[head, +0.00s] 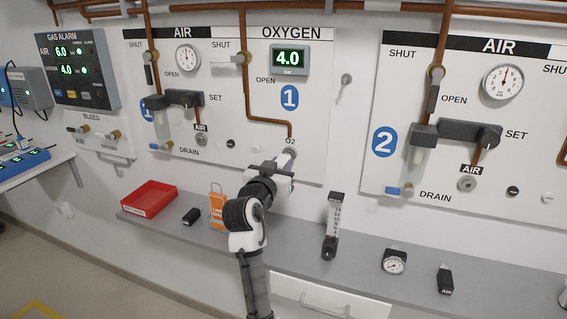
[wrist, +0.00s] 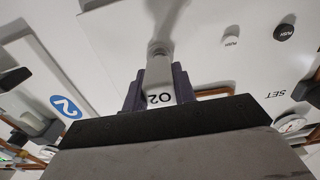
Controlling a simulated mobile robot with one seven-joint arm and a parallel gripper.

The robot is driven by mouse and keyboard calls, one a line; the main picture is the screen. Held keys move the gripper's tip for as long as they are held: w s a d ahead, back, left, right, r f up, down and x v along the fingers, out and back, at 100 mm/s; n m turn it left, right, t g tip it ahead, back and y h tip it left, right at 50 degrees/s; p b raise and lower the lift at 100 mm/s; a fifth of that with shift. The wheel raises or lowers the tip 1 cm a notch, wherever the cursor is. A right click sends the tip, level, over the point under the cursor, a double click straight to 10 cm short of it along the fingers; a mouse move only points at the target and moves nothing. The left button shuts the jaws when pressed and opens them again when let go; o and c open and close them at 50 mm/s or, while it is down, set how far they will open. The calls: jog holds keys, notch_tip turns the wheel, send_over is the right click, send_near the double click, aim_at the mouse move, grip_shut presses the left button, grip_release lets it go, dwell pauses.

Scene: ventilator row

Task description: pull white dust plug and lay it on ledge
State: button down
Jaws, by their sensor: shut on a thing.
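My gripper (head: 284,171) is at the O2 outlet under the number 1 oxygen panel. In the wrist view its dark fingers (wrist: 158,88) are shut on a pale white piece marked O2 (wrist: 160,74), which I take to be the white dust plug. The plug's rounded far end points at the panel. In the head view the plug (head: 289,155) shows just below the O2 label, partly hidden by the gripper. I cannot tell whether it is still seated in the outlet. The grey ledge (head: 300,241) runs below the panels.
On the ledge are a red tray (head: 149,199), a black block (head: 191,216), an orange holder (head: 217,208), a flowmeter (head: 333,225), a gauge (head: 394,262) and a black AIR piece (head: 445,280). Ledge shows free between flowmeter and gauge. A drain valve (head: 161,146) projects at left.

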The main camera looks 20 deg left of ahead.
jog(key=shift+s, duration=1.1)
dwell(0.6)
jog(key=s, duration=0.7)
jog(key=shift+a, duration=0.2)
dwell(1.0)
jog(key=shift+w, duration=0.1)
